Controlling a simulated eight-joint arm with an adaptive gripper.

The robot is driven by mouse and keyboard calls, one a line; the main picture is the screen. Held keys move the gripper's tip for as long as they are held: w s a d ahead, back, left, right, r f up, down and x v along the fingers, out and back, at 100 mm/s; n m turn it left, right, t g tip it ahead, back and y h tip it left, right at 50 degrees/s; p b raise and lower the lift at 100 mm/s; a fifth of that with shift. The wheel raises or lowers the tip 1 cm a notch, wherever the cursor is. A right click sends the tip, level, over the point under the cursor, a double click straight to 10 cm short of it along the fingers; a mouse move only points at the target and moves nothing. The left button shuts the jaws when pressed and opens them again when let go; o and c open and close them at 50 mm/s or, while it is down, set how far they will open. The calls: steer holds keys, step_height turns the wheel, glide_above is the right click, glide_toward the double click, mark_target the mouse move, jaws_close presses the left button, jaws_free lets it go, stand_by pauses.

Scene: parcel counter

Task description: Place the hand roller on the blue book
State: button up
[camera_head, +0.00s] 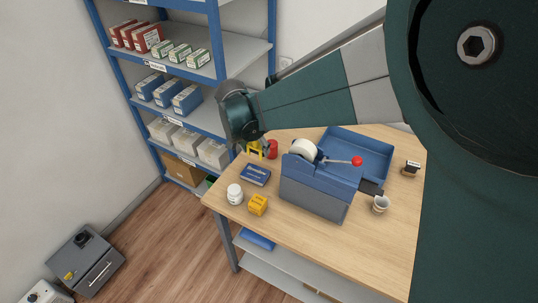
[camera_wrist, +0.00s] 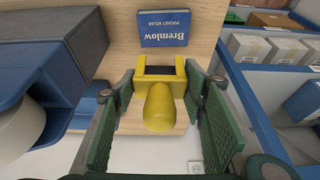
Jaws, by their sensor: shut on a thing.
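The hand roller (camera_wrist: 158,105) is yellow with a dark roller at its far end, in the middle of the wrist view. My gripper (camera_wrist: 157,88) is shut on it, with green fingers on both sides. In the head view the yellow of the roller (camera_head: 255,149) shows just below my gripper, partly hidden. The blue book (camera_head: 256,174), a pocket atlas, lies flat on the table just in front of the roller. In the wrist view the book (camera_wrist: 165,28) is beyond the roller, apart from it, with nothing on its cover. The roller's height above the table is unclear.
A blue-grey tape dispenser (camera_head: 318,188) with a red-knobbed lever stands right of the book. A white jar (camera_head: 235,194) and a yellow box (camera_head: 258,204) stand near the front left edge. A red can (camera_head: 272,149) stands beside the roller. Blue shelving (camera_head: 216,50) stands behind.

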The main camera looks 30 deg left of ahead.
steer(key=shift+s+a, duration=0.4)
steer(key=shift+s, duration=0.15)
steer(key=shift+f, duration=0.1)
glide_above(257, 171)
steer(key=s, duration=0.2)
steer(key=shift+w+a+f, duration=0.1)
steer(key=shift+w+f, duration=0.05)
steer(key=shift+f, duration=1.4)
steer(key=shift+w+f, duration=0.1)
steer(key=shift+f, duration=1.4)
steer(key=shift+f+b, duration=0.3)
steer(key=shift+f, duration=1.55)
steer(key=shift+f+b, duration=0.4)
steer(key=shift+c, duration=0.3)
steer(key=shift+f, duration=0.25)
steer(key=c, duration=0.4)
